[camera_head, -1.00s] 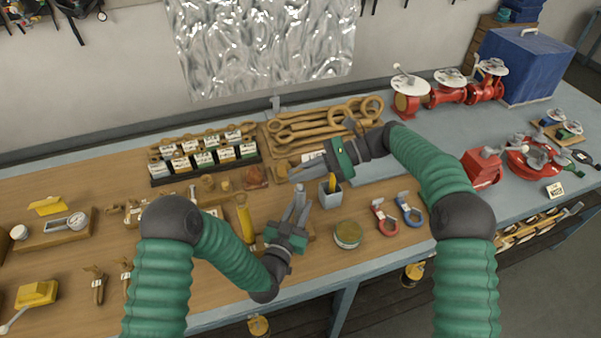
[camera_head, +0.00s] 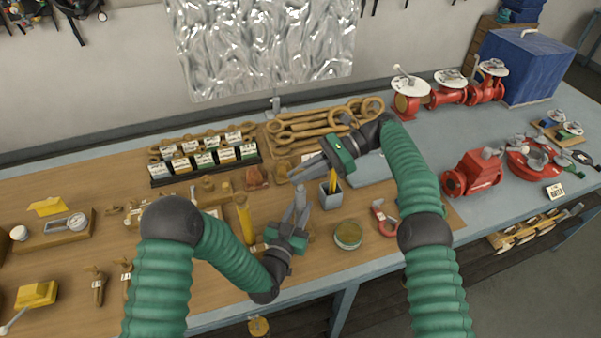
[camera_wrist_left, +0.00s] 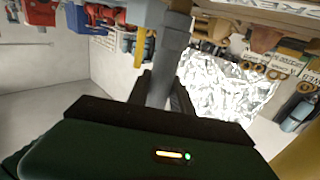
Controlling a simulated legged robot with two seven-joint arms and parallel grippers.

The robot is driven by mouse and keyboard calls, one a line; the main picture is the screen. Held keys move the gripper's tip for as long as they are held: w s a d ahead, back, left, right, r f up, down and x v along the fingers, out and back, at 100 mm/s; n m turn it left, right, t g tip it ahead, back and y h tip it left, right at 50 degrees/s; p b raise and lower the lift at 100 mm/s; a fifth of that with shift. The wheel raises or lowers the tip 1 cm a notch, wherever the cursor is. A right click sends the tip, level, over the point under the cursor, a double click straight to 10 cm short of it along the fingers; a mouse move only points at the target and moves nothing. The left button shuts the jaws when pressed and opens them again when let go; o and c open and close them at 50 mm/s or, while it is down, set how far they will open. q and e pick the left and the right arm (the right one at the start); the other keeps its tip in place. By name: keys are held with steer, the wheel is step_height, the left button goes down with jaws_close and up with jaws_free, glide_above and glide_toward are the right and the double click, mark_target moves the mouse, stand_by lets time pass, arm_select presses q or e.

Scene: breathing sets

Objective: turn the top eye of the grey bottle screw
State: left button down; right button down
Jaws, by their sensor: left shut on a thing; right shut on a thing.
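The grey bottle screw (camera_head: 300,196) stands roughly upright above the bench in the head view, small and partly covered by my grippers. My left gripper (camera_head: 297,215) is shut on its lower part from below. My right gripper (camera_head: 302,172) comes in from the right and is shut at its top end; the top eye is mostly hidden between the fingers. In the left wrist view a grey shaft (camera_wrist_left: 169,62), the bottle screw's body, rises from between my left fingers (camera_wrist_left: 165,92).
A grey cup with pencils (camera_head: 331,196) stands close right of the bottle screw, and a round tin (camera_head: 348,235) is in front of it. A red shackle (camera_head: 384,220) lies to the right, near my right arm.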

steer(key=c, duration=1.5)
jaws_free()
steer(key=shift+f, duration=0.2)
steer(key=shift+c, duration=0.2)
steer(key=shift+w+a+r+m+t, duration=0.1)
steer(key=shift+r+m+t, duration=0.2)
steer(key=shift+t, duration=0.1)
